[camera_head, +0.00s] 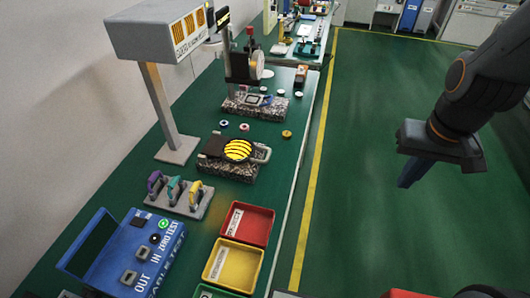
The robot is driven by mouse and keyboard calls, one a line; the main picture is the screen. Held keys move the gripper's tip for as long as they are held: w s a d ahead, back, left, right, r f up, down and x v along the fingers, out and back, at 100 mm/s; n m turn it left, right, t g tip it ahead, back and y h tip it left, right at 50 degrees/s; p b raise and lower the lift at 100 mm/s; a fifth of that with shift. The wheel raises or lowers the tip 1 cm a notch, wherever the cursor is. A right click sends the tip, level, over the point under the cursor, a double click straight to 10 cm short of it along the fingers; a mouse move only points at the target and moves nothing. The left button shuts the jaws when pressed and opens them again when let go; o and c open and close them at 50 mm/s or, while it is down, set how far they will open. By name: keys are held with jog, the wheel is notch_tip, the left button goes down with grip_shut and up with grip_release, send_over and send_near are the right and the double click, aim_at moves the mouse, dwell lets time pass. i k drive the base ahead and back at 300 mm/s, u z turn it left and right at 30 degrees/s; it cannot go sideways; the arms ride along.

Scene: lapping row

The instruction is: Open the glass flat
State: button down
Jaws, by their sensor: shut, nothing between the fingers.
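A round disc that looks like the glass flat (238,150), yellow with dark curved bands, lies level on a speckled stone block (222,170) on the green bench. A dark frame surrounds it, with a loop-like part (262,155) at its right. The flat appears to lie down over the block. My gripper (408,174) is shut and empty. It hangs over the floor to the right of the bench, well apart from the flat.
A gauge stand (238,68) is farther back. Nearer are a rack with coloured handles (178,198), a blue tester (128,255), a red tray (248,222) and a yellow tray (232,264). The floor right of the bench is clear.

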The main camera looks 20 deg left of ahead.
aim_at(215, 147)
jog(key=k, duration=0.5)
jog(key=z, duration=1.6)
jog(key=i, duration=1.1)
jog(key=u, duration=2.35)
